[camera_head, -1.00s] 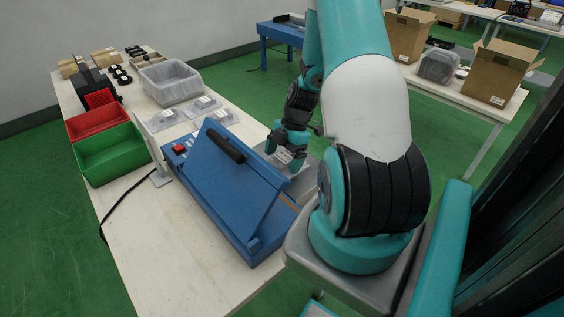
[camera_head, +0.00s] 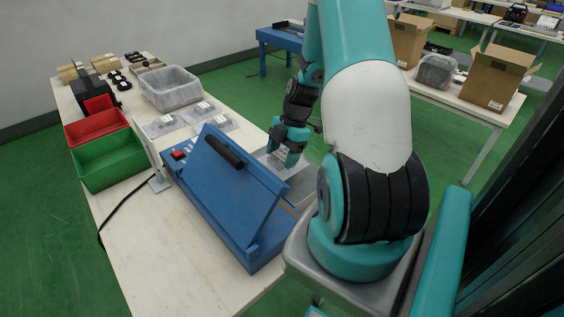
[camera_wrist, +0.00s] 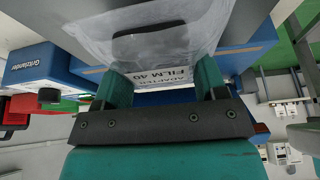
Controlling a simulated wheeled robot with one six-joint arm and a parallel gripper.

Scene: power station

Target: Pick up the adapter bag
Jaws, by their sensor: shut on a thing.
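The adapter bag (camera_wrist: 178,42) is a clear plastic bag with a dark item inside and a white label reading "ADAPTER FILM 40". In the wrist view it sits between the two teal fingers of my gripper (camera_wrist: 158,88), which is shut on it. In the head view my gripper (camera_head: 287,156) points down behind the blue sealing machine (camera_head: 215,190), at the table's right edge. Only a small part of the bag shows there, by the fingertips. I cannot tell whether the bag still touches the surface below.
The blue machine with its raised lid stands close left of my gripper. Other clear bags (camera_head: 163,126) lie behind it on the white table (camera_head: 150,240). A grey bin (camera_head: 172,90), a red bin (camera_head: 96,126) and a green bin (camera_head: 108,160) stand farther left.

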